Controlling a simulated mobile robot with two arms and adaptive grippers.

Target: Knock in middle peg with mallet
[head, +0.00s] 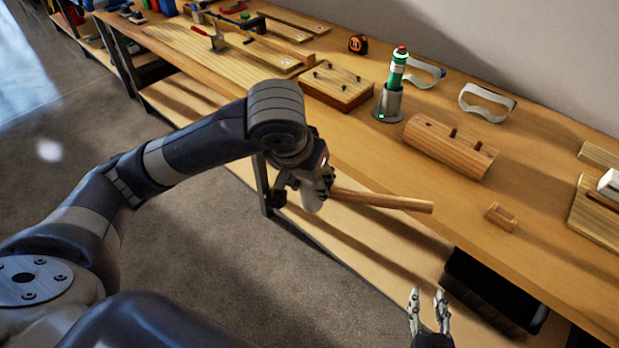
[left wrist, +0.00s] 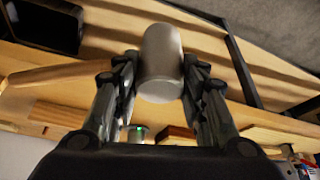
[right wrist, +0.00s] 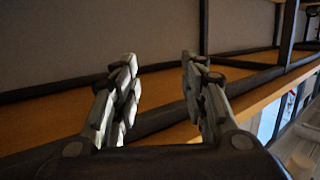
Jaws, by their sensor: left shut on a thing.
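My left gripper (head: 322,178) is shut on the mallet's pale grey head (left wrist: 161,62). The mallet's wooden handle (head: 382,201) points right in the head view, in front of the bench edge. The handle shows at the left in the left wrist view (left wrist: 65,73). A rounded wooden block (head: 435,142) lies on the bench, to the right of and beyond the mallet.
A green tool (head: 397,68) stands in a metal holder (head: 388,103) left of the block. White goggles (head: 487,101) lie behind it. A small wooden piece (head: 502,217) lies near the front edge. A board with black pegs (head: 337,87) lies left. A black bin (head: 490,290) is below.

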